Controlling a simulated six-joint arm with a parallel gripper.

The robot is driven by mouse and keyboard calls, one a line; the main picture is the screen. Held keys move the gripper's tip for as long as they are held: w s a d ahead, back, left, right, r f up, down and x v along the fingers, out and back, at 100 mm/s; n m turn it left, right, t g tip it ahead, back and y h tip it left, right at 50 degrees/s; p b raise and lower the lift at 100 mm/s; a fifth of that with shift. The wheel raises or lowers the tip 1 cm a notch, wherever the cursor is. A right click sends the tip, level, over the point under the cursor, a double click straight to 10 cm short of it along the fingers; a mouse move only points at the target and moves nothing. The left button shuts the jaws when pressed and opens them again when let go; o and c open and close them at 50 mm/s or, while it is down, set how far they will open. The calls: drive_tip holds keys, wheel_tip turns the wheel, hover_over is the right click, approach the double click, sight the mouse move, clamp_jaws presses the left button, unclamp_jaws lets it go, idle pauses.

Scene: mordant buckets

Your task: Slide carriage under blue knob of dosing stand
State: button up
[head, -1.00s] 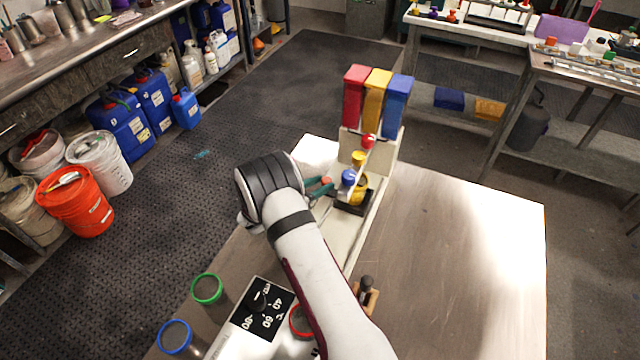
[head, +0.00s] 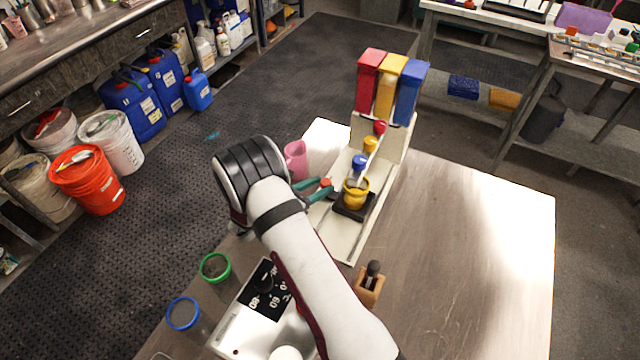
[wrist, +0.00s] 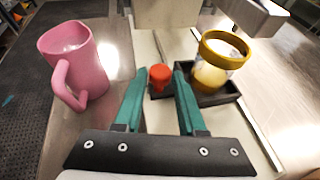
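The dosing stand (head: 367,134) has red, yellow and blue hoppers, with a red knob (head: 380,127), yellow knob (head: 371,144) and blue knob (head: 359,162) in a row. The black carriage (head: 345,211) is on the pale rail, bearing a clear jar with a yellow rim (head: 355,190). The jar appears directly below the blue knob in the head view; exact alignment is hard to tell. The blue knob is not visible in the wrist view.
A pink mug (wrist: 77,65) stands left of my gripper, close to the rail. A wooden block with a dark-topped piece (head: 369,285), a dial box (head: 262,290) and green and blue rings (head: 215,267) are nearer. The table's right side is clear.

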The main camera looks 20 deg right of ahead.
drive_tip(key=o, duration=0.3)
drive_tip(key=shift+o, duration=0.2)
drive_tip(key=v, duration=1.5)
drive_tip(key=shift+s+a, duration=0.15)
drive_tip(key=shift+a, duration=0.2)
drive_tip(key=shift+r, duration=0.15)
drive_tip(key=s+d+r+m+g+y, duration=0.2)
drive_tip(key=s+d+r+m+g, duration=0.25)
drive_tip(key=s+m, duration=0.35)
drive_tip(key=s+d+r+m+g+y, duration=0.2)
drive_tip(key=s+d+r+m+g, duration=0.25)
drive_tip(key=s+m, duration=0.35)
drive_tip(key=s+a+r+m+t+y, duration=0.2)
drive_tip(key=s+a+m+y, duration=0.5)
drive_tip(key=s+m, duration=0.5)
drive_tip(key=shift+r+m+y, duration=0.6)
drive_tip(key=shift+m+y, duration=0.2)
drive_tip(key=shift+y, duration=0.4)
